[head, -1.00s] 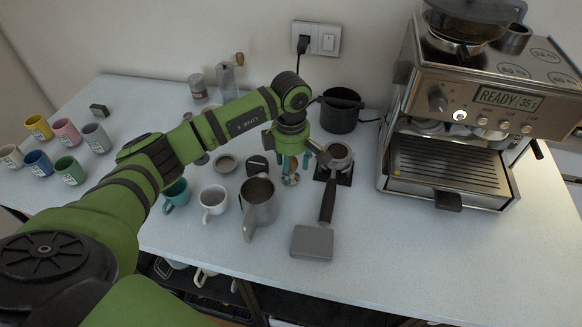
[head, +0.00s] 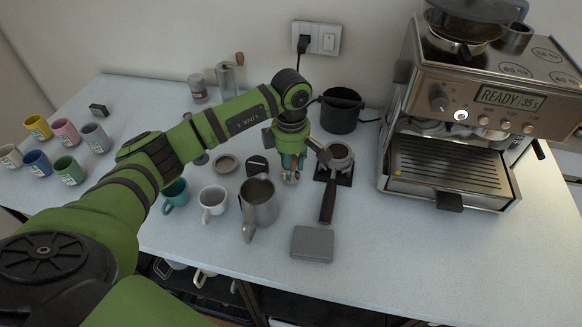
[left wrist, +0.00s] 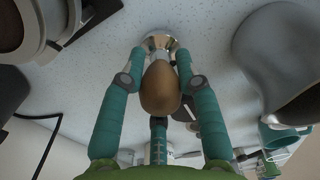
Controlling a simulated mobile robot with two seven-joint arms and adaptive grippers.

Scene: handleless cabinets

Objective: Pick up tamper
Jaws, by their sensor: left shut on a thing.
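The tamper has a brown wooden handle (left wrist: 160,90) and a shiny metal base (left wrist: 159,43), both clear in the left wrist view. My right gripper is not in view.
A portafilter (head: 328,198) on a dark stand is close right of the tamper. A steel pitcher (head: 259,207), white cup (head: 213,204) and teal cup (head: 175,195) stand left. A grey flat block (head: 312,243) lies in front. The espresso machine (head: 455,170) is at right.

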